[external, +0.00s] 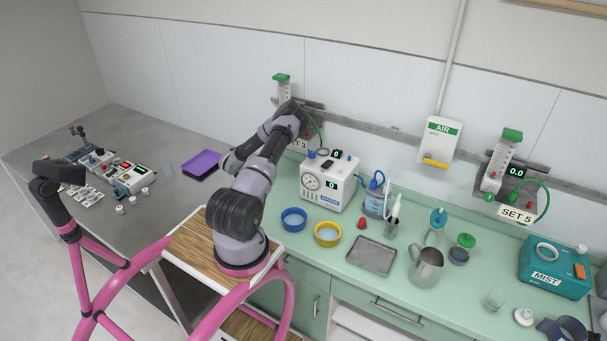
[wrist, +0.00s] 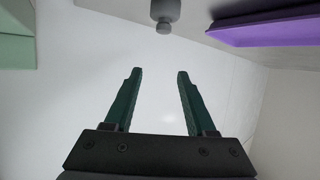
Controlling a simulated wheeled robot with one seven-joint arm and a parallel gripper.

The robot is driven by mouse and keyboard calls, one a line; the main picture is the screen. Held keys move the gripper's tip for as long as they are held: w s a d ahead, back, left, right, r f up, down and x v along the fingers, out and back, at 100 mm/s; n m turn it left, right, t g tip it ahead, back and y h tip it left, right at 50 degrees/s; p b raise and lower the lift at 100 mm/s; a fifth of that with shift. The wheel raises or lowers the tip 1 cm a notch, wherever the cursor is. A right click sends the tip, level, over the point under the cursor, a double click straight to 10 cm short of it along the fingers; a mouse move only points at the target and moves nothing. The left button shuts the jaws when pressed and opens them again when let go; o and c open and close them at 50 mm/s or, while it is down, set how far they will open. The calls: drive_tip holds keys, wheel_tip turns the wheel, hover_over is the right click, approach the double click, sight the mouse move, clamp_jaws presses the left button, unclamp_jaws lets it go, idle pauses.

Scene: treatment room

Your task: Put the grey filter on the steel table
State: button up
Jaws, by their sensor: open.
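A small grey cylinder with a narrower tip, seemingly the grey filter (wrist: 165,10), shows at the top edge of the wrist view, partly cut off. It appears to stand on the grey surface between the purple tray and the green bench. My arm hides that spot in the external view. The steel table (external: 60,137) is at the left in the external view. My gripper (wrist: 155,75) is open, with nothing between its two dark green fingers. The cylinder lies beyond the fingertips, apart from them. The fingers are hidden behind my arm in the external view.
The purple tray (external: 202,164) lies on the steel table; it also shows in the wrist view (wrist: 265,25). Controls and small parts (external: 110,170) crowd the table's front left. The green bench (external: 335,265) holds a gauge box (external: 328,182), blue and yellow rings, and a jug (external: 426,266).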

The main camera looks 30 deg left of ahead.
drive_tip(key=shift+r, duration=1)
